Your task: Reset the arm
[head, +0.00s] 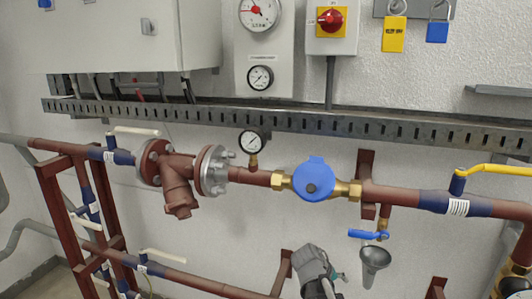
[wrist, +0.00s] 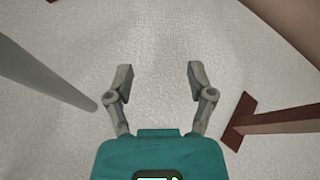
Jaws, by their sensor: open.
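My gripper (wrist: 158,82) shows in the wrist view with its two grey fingers spread apart. It is open and nothing is between the fingers. Behind them is a pale textured surface. In the head view, a grey and dark part of my arm (head: 316,268) shows at the bottom, a little right of the middle, below the blue-capped meter (head: 314,181). The fingers cannot be made out in the head view.
A brown pipe (head: 400,195) runs across the wall with a strainer (head: 177,185), a gauge (head: 254,141) and a yellow-handled valve (head: 458,185). A grey funnel (head: 374,262) hangs right of my arm. In the wrist view, a grey pipe (wrist: 45,72) and a brown bracket (wrist: 240,122) flank the fingers.

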